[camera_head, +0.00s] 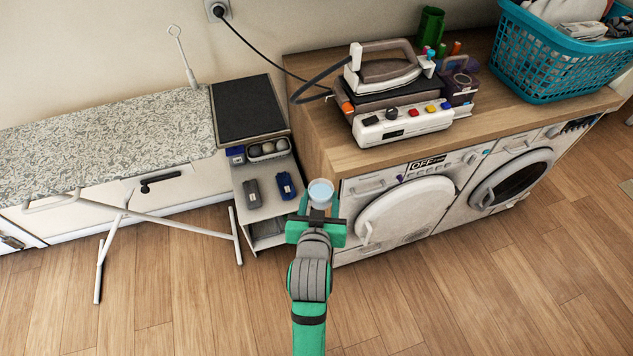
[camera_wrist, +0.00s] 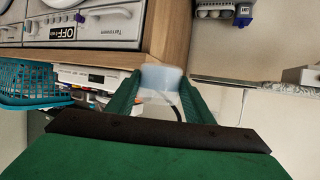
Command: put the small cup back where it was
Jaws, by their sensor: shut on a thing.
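The small cup (camera_head: 320,190) is whitish and translucent with a pale blue inside. It is held in the air in front of the wooden counter's left corner, to the right of the small shelf unit. My gripper (camera_head: 319,208) is shut on the cup. In the wrist view the cup (camera_wrist: 162,78) sits between the two green fingers of my gripper (camera_wrist: 160,98). Its lower part is partly hidden by the fingers in the head view.
The small shelf unit (camera_head: 268,205) carries dark items and a tray of round things. A wooden counter (camera_head: 318,120) holds an iron (camera_head: 385,70) and a teal basket (camera_head: 555,75) above two washing machines (camera_head: 405,215). An ironing board (camera_head: 95,150) stands left. The floor is clear.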

